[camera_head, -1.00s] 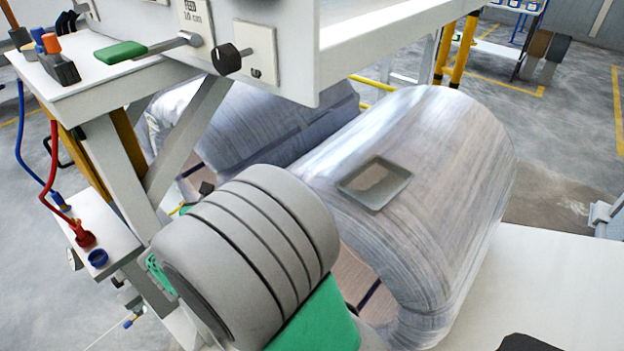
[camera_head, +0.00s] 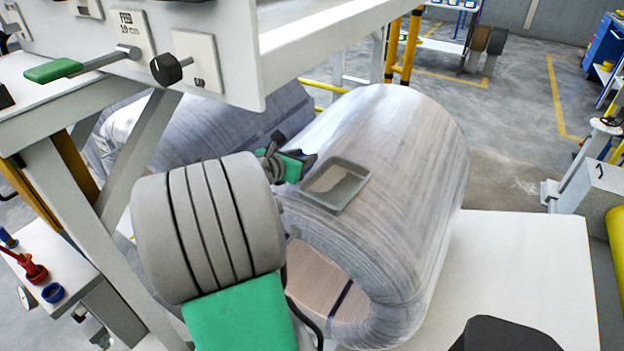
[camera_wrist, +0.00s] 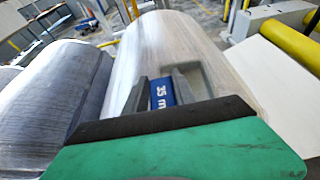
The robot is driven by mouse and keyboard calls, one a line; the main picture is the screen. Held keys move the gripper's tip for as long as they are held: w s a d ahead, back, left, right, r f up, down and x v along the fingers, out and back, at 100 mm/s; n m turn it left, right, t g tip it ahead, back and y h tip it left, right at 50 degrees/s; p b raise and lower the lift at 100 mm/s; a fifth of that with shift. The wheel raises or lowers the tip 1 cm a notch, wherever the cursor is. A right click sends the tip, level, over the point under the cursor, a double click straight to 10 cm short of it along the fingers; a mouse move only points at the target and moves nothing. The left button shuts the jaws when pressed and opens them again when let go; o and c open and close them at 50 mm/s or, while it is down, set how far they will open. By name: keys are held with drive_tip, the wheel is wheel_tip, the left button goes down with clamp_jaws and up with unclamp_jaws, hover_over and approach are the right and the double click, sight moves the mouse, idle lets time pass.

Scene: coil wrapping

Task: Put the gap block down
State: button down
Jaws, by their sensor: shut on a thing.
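The gap block (camera_wrist: 162,94) is a small blue block with white "35 m" lettering visible. In the wrist view my gripper (camera_wrist: 163,82) has it between its two dark fingers. In the head view my gripper (camera_head: 303,161) is just left of a shallow grey tray (camera_head: 359,185) on top of the near wrapped coil (camera_head: 410,140). The block cannot be made out there, and I cannot tell its height above the coil. The tray looks empty.
A second wrapped coil (camera_head: 190,125) lies behind to the left. A white machine frame (camera_head: 330,40) with a green-handled lever (camera_head: 55,70) and a black knob (camera_head: 166,69) overhangs at upper left. A clear white surface (camera_head: 520,260) lies to the right of the near coil.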

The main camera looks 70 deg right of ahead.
drive_tip(key=w+d+f, duration=0.1)
drive_tip(key=d+f, duration=0.2)
drive_tip(key=d, duration=0.1)
drive_tip(key=w+d+f+p, duration=0.1)
drive_tip(key=w+d+f, duration=0.1)
drive_tip(key=d+f, duration=0.1)
drive_tip(key=w+d+f+p, duration=0.1)
drive_tip(key=w+d+f, duration=0.1)
drive_tip(key=d, duration=0.3)
drive_tip(key=shift+w+f, duration=0.25)
drive_tip(key=shift+f, duration=0.65)
wheel_tip(320, 180, down, 3)
drive_tip(key=shift+r+p, duration=0.1)
drive_tip(key=shift+p, duration=0.3)
drive_tip(key=shift+f, duration=0.2)
drive_tip(key=c, duration=1)
unclamp_jaws()
drive_tip(key=shift+c, duration=0.2)
